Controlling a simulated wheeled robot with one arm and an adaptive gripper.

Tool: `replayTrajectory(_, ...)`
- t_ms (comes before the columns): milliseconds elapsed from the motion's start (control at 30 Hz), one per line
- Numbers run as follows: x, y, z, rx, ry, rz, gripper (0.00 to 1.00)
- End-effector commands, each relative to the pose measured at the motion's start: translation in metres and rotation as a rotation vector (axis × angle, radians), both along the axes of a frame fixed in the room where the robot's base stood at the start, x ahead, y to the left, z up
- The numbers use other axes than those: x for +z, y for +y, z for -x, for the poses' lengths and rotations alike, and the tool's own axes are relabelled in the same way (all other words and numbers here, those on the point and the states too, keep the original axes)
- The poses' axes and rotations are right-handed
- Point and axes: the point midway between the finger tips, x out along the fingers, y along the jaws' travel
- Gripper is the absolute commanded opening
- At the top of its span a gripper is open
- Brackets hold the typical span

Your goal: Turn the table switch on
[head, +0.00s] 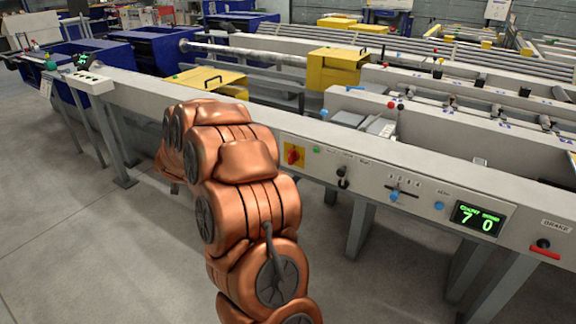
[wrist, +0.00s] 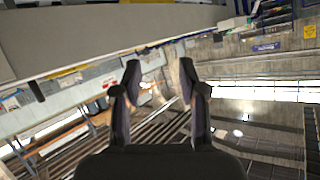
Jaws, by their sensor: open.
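The runout table's grey front panel (head: 410,200) carries several controls. A red rotary switch (head: 293,155) on a yellow plate is at its left, just right of my copper arm. A black knob or lever (head: 343,178) and a slider with a blue knob (head: 394,196) are further right. The labels are too small to read, so I cannot tell which one is the table switch. In the wrist view my gripper (wrist: 160,72) is open and empty, its two dark fingers apart. No control shows close between them. In the head view the gripper is hidden behind my arm.
A green display (head: 478,218) reads 7 and 0. A red lever (head: 544,252) is marked BRAKE. Yellow covers (head: 338,69) and rails stand behind the panel. Table legs (head: 361,232) are below it. The concrete floor (head: 110,250) is clear at the left front.

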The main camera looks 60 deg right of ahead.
Motion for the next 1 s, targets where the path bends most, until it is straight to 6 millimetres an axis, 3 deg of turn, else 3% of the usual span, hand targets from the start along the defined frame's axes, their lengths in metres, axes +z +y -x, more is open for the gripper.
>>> replayTrajectory(33, -0.024, -0.03, 0.004, -0.072, -0.008, 0.031, 0.42)
replayTrajectory(200, -0.065, -0.127, 0.034, -0.325, -0.04, 0.159, 0.42)
replayTrajectory(300, -0.09, -0.178, 0.066, -0.475, -0.035, 0.248, 0.42)
replayTrajectory(433, -0.114, -0.228, 0.111, -0.646, -0.017, 0.357, 0.42)
replayTrajectory(600, -0.133, -0.262, 0.157, -0.793, 0.017, 0.459, 0.42)
replayTrajectory(700, -0.135, -0.271, 0.171, -0.839, 0.027, 0.494, 0.42)
replayTrajectory(1000, -0.136, -0.297, 0.177, -0.86, 0.029, 0.506, 0.42)
